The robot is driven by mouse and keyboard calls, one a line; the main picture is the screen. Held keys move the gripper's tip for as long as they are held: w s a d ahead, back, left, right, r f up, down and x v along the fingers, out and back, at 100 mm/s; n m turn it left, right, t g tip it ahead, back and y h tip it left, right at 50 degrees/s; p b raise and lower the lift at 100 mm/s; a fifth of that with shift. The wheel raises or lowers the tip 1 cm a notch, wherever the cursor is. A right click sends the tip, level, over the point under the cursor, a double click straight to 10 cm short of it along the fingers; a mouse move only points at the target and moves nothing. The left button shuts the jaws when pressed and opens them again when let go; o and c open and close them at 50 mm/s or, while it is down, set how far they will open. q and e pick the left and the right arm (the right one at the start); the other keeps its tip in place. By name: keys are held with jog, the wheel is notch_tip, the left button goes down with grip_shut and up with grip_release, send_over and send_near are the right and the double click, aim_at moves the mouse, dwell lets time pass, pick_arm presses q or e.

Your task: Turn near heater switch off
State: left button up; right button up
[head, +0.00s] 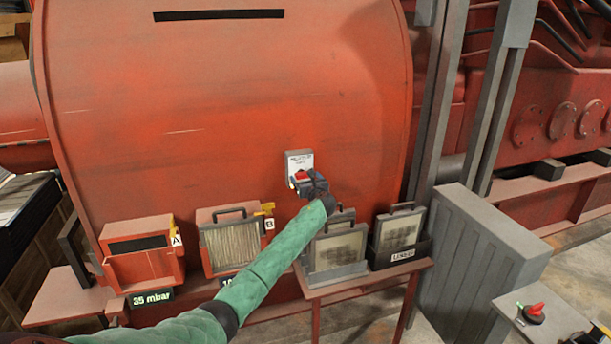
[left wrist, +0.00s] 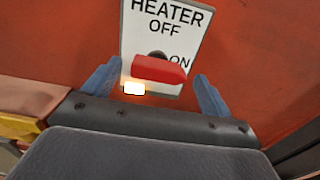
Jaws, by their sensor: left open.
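The heater switch is a white plate (head: 299,160) on the red engine casing, with a red handle (head: 302,175). In the left wrist view the plate (left wrist: 165,25) reads HEATER, OFF above and ON at the right. The red handle (left wrist: 158,69) lies nearly level, its right end by ON. An orange lamp (left wrist: 134,88) glows below its left end. My left gripper (head: 305,183) is in front of the plate. In the left wrist view its blue fingers (left wrist: 155,86) are open, one on each side of the handle; contact is not clear. My right gripper is not in view.
Below the switch stand framed filters (head: 338,249), a red box marked A (head: 143,258) and a filter case marked B (head: 232,246). A grey cabinet (head: 480,262) is at the right. Another red knob (head: 536,310) sits on a grey box at the lower right.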

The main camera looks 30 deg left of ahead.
pick_arm(q)
jog(key=shift+w+a, duration=0.35)
jog(key=shift+a, duration=0.05)
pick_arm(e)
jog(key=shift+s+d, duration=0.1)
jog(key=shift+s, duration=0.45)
pick_arm(q)
jog(key=c, duration=1)
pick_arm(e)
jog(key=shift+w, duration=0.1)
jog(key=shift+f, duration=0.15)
